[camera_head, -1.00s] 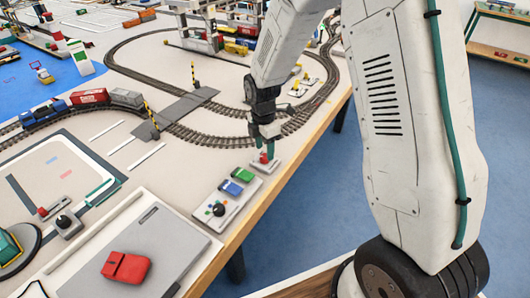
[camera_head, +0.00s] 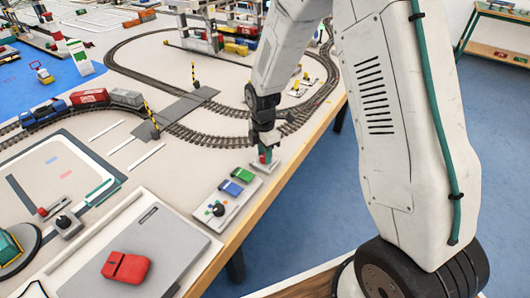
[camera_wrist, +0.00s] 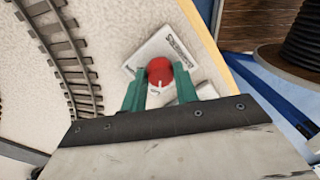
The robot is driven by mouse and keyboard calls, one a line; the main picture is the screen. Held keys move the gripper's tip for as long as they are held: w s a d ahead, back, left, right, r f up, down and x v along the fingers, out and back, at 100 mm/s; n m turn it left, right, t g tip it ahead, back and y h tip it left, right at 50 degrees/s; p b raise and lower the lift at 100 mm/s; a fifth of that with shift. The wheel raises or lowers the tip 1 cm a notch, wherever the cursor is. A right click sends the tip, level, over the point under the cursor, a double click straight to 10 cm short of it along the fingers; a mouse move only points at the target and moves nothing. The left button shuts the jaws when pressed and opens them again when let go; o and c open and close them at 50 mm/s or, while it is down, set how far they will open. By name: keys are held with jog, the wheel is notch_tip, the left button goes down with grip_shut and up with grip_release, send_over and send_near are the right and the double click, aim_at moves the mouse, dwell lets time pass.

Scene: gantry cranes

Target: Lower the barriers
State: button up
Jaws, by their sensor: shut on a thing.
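Two yellow-and-black striped barriers stand upright by the level crossing, the near barrier (camera_head: 151,118) and the far barrier (camera_head: 194,74). A red knob (camera_wrist: 160,72) on a small white plate (camera_wrist: 163,47) lies near the table's edge. My gripper (camera_wrist: 163,90) has green fingers on both sides of the knob and is shut on it. In the head view my gripper (camera_head: 264,156) is low over that plate (camera_head: 266,166), and the knob is mostly hidden between the fingers. The lettering on the plate is too small to read surely.
A train with a red wagon (camera_head: 89,97) stands on the track. A grey board holds a red block (camera_head: 126,266).

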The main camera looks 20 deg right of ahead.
jog(key=m, duration=0.8)
jog(key=shift+d+m, duration=0.1)
jog(key=shift+m, duration=0.2)
jog(key=m, duration=0.4)
jog(key=shift+y, duration=0.3)
jog(key=m, duration=0.4)
jog(key=shift+m+t, duration=0.3)
jog(key=shift+m, duration=0.3)
jog(key=o, duration=1)
jog(key=shift+c, duration=0.2)
